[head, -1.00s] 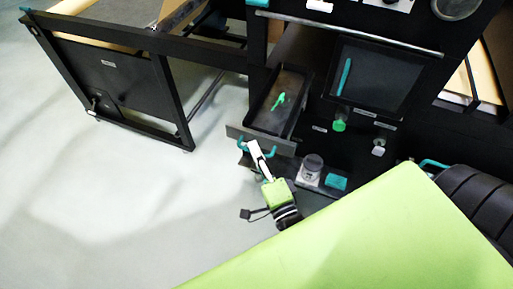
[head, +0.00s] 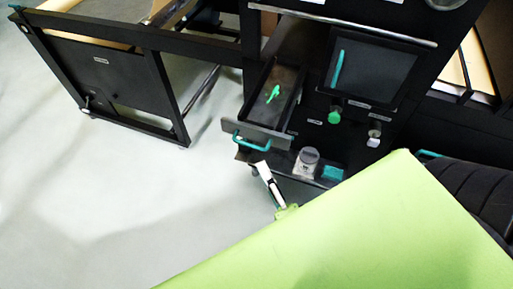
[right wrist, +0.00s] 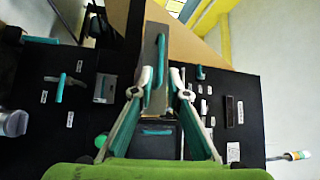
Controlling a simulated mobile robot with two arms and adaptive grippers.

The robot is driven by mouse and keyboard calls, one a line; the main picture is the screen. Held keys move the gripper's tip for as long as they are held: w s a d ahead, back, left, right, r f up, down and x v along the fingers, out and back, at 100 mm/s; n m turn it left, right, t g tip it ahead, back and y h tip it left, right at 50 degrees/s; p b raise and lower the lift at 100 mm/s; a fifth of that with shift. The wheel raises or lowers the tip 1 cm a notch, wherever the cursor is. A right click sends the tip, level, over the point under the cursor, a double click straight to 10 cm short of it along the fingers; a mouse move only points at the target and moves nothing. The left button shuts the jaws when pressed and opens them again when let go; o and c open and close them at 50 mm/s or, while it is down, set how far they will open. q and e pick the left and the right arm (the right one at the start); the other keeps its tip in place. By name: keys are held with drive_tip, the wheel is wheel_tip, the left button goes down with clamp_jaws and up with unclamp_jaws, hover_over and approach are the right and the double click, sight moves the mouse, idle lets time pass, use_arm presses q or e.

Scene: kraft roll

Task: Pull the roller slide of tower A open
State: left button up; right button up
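The slide is a dark, drawer-like tray (head: 288,88) pulled out of the black tower, with a bright green piece (head: 273,93) lying inside. Its grey front panel (head: 283,140) carries a teal bar handle (head: 250,143). My right gripper (head: 257,163) is just below and in front of the handle in the head view, apart from it. In the right wrist view its two fingers (right wrist: 160,76) stand apart and open, with the front panel (right wrist: 153,45) and handle seen between and beyond them. My left gripper is not in view. I cannot read which tower this is.
A black frame (head: 110,75) stands left; the pale floor (head: 130,210) is clear.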

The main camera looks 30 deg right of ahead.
drive_tip(key=shift+s+a+f, duration=0.1)
drive_tip(key=shift+s+f, duration=0.05)
drive_tip(key=shift+s, duration=0.6)
drive_tip(key=shift+s+f, duration=0.1)
drive_tip(key=shift+s, duration=0.65)
drive_tip(key=s+a+f+n+g+y+b, duration=0.1)
drive_tip(key=s+f+n+g, duration=0.2)
drive_tip(key=f, duration=0.8)
drive_tip(key=s+a+f+n+g+y+b, duration=0.1)
drive_tip(key=f+n+g, duration=0.25)
drive_tip(key=f, duration=0.85)
drive_tip(key=s+a+f+n+g+y+b, duration=0.1)
drive_tip(key=s+f+n+g, duration=0.3)
drive_tip(key=f, duration=0.7)
drive_tip(key=s+d+f+n+g+b, duration=0.1)
drive_tip(key=s+d+f+n+g, duration=0.2)
drive_tip(key=s+f, duration=0.5)
drive_tip(key=s+d+f+n+g+h+b, duration=0.1)
drive_tip(key=s+d+f+n+g+b, duration=0.1)
drive_tip(key=s+f+n+g, duration=0.3)
drive_tip(key=s+d+f+n, duration=0.1)
drive_tip(key=s+f, duration=0.3)
drive_tip(key=f, duration=0.2)
drive_tip(key=shift+s+f+h, duration=0.2)
drive_tip(key=shift+f+h, duration=0.1)
drive_tip(key=shift+f, duration=0.05)
